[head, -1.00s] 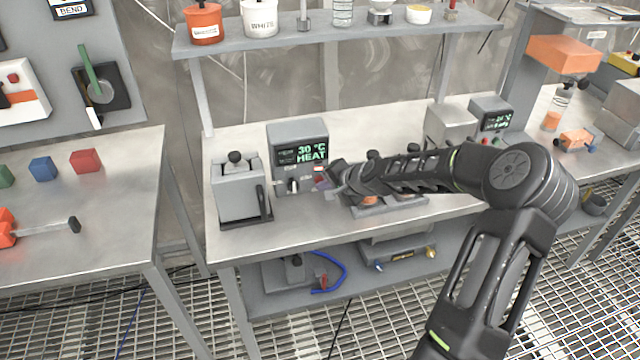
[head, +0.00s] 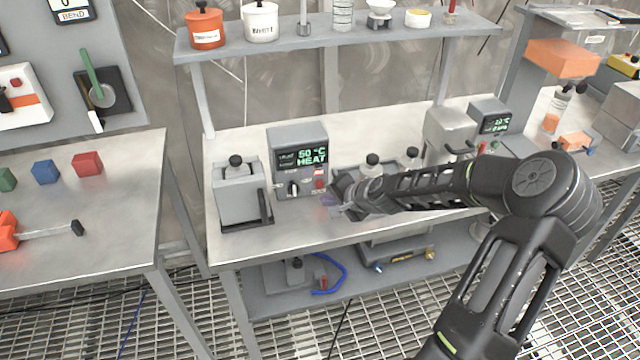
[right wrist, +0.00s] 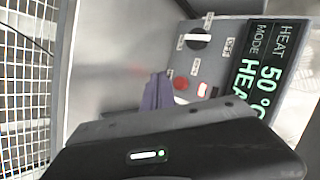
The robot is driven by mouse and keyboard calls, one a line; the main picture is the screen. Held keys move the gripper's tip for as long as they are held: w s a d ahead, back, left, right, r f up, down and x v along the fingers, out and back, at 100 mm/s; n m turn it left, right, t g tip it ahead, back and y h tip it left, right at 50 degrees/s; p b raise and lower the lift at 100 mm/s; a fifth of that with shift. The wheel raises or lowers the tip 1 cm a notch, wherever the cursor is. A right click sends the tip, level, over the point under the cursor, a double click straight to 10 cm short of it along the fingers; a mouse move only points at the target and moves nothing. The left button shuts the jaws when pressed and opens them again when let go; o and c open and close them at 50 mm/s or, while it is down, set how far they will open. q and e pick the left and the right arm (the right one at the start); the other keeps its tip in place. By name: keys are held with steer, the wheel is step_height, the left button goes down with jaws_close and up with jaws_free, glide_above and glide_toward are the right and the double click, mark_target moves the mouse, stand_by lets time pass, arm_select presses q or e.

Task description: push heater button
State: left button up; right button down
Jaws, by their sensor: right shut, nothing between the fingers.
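The heater is a grey box (head: 290,142) on the middle bench; its screen (head: 311,157) reads 50 °C HEAT in green. Its red button (head: 320,184) is uncovered, below a small lit indicator and right of a black dial (head: 293,188). The right wrist view shows the button (right wrist: 180,83), the dial (right wrist: 198,38) and the screen (right wrist: 262,78) turned sideways. My right gripper (head: 331,200) is shut and empty, just below and right of the button in the head view, apart from it. Its purple fingertips (right wrist: 156,92) show beside the button in the wrist view. My left gripper is out of view.
A grey lidded box (head: 240,192) with a black handle stands left of the heater. Lidded jars (head: 371,166) stand to the right, partly behind my right arm. A shelf (head: 360,37) runs above the bench. Bare bench lies in front of the heater.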

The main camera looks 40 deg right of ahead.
steer(key=shift+s+a+r+p, duration=0.1)
steer(key=shift+s+a+p, duration=0.25)
steer(key=shift+s, duration=0.3)
steer(key=shift+s+a+p, duration=0.1)
steer(key=shift+s+p, duration=0.35)
steer(key=shift+s, duration=0.2)
